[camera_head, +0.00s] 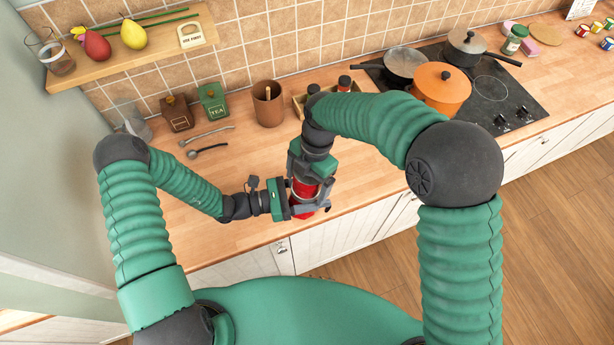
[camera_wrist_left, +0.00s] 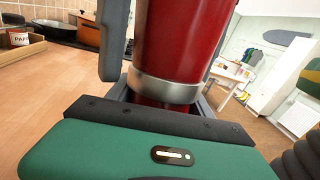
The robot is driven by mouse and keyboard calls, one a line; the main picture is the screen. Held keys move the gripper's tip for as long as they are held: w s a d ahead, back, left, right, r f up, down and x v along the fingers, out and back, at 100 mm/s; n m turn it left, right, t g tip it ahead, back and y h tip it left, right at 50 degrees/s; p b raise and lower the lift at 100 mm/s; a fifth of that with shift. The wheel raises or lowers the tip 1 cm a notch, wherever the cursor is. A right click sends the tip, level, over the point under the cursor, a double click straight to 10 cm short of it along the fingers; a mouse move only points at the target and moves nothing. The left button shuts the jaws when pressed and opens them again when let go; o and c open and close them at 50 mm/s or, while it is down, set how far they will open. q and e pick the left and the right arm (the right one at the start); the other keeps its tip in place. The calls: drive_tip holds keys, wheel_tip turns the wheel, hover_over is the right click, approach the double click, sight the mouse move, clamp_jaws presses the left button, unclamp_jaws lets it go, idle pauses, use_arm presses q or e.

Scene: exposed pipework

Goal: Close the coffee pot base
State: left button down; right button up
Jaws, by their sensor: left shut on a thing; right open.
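The red coffee pot (camera_head: 304,188) is upright above the counter near its front edge, partly hidden by both grippers. In the left wrist view its red body (camera_wrist_left: 183,40) sits above a silver metal band (camera_wrist_left: 165,90), with a strip of red base (camera_wrist_left: 160,104) below. My left gripper (camera_head: 301,207) comes from the left and is shut on the lower part of the pot. My right gripper (camera_head: 313,182) points down from above, open, with its fingers around the upper part. Whether those fingers touch the pot is hidden, as is any gap between body and base.
Canisters (camera_head: 213,103), a brown pot (camera_head: 267,103) and a wooden tray (camera_head: 300,103) stand near the wall. The hob (camera_head: 510,95) with pans is at right.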

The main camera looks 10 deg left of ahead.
drive_tip(key=c, duration=1.5)
drive_tip(key=m, duration=0.4)
drive_tip(key=shift+m, duration=0.3)
drive_tip(key=m, duration=0.6)
drive_tip(key=shift+a+m, duration=0.15)
drive_tip(key=shift+m, duration=0.15)
drive_tip(key=m, duration=1.1)
drive_tip(key=shift+w, duration=0.1)
drive_tip(key=o, duration=1.6)
drive_tip(key=shift+c, duration=0.2)
